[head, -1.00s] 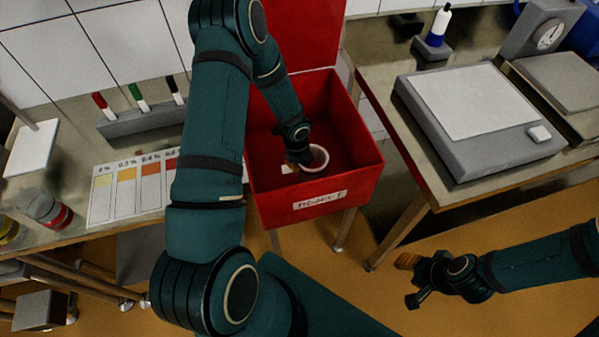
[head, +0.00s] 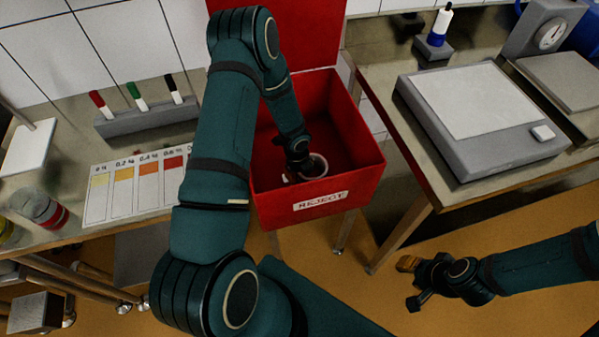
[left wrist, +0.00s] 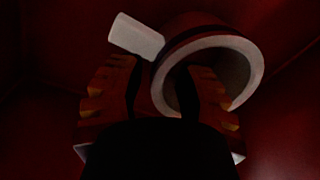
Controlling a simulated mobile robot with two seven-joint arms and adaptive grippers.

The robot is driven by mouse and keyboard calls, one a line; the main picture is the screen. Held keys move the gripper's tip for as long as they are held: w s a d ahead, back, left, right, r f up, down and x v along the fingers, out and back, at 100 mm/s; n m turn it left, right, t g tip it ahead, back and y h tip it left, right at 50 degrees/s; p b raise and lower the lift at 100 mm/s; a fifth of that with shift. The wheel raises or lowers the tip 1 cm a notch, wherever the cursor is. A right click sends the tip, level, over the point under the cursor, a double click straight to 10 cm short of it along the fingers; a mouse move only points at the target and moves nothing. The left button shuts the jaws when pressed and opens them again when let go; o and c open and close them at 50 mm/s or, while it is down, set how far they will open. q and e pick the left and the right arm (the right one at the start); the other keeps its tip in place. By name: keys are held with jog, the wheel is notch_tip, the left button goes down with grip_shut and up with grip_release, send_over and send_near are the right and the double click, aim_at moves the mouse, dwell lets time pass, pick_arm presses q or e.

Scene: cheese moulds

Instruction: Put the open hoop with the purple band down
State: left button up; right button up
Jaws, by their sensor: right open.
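The open hoop (head: 317,167) is a pale ring inside the red bin, low down near its front. In the left wrist view the hoop (left wrist: 243,50) lies tilted, its pale rim facing me. A dark band circles it, its colour hard to tell in the shade. My left gripper (head: 299,176) reaches down into the bin. In the left wrist view its fingers (left wrist: 160,95) are apart, one inside the ring's opening and one outside, with gaps beside the rim between them. My right gripper (head: 408,282) is open and empty over the floor at the right.
The red bin (head: 318,202) reads "REJECT" and has high walls around my left gripper. A small white block (left wrist: 137,36) touches or nearly touches the hoop. A colour chart (head: 125,190) and pen rack (head: 148,120) are on the left bench.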

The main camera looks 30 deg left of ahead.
pick_arm(q)
jog(key=shift+r, duration=0.15)
notch_tip(320, 180, up, 12)
jog(key=p, duration=0.3)
jog(key=shift+s+a+p, duration=0.15)
jog(key=shift+s+p, duration=0.15)
jog(key=shift+s, duration=0.15)
